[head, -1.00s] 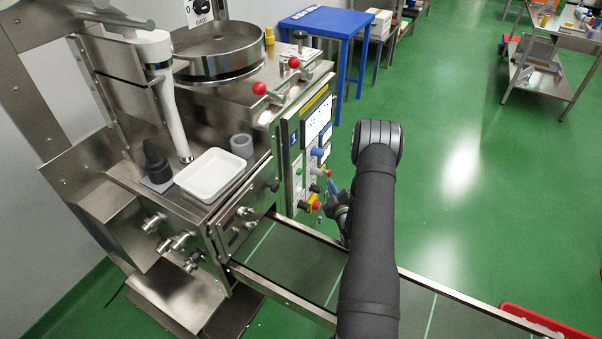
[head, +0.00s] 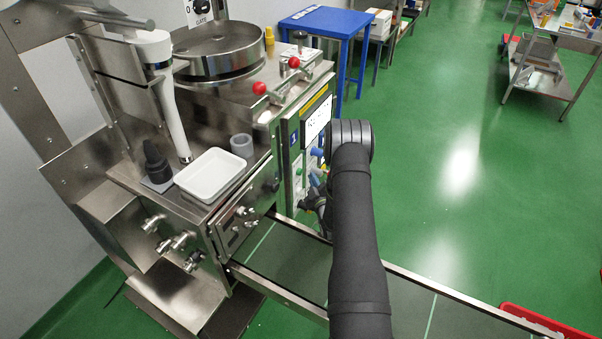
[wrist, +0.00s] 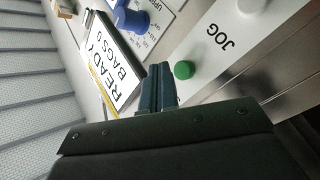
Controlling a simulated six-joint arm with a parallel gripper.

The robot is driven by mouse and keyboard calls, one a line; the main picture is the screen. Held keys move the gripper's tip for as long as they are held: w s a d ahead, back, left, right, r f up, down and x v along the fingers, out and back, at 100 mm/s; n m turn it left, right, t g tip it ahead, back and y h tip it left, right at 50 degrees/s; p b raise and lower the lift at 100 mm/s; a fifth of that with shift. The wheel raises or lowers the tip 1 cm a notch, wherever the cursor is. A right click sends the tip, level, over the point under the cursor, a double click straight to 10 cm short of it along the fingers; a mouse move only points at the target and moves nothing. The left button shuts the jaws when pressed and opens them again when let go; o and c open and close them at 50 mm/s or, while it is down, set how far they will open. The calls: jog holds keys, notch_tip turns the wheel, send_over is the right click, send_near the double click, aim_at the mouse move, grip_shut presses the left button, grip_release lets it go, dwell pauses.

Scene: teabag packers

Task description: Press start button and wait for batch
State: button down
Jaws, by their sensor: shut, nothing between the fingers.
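In the head view my gripper (head: 314,181) is at the panel, partly hidden by my arm. The display (wrist: 117,65) reads READY, BAGS 0.
A blue knob (wrist: 131,19) stands out near the display. A pale button (wrist: 250,6) is above JOG. The conveyor (head: 285,255) runs below my arm, with a red tray (head: 530,318) near its right end. A white tray (head: 232,187) and red-knobbed levers (head: 260,88) are on the machine.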

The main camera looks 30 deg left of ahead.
aim_at(299, 172)
jog(key=shift+a, duration=0.75)
jog(key=shift+a, duration=0.15)
dwell(1.4)
jog(key=shift+a, duration=0.3)
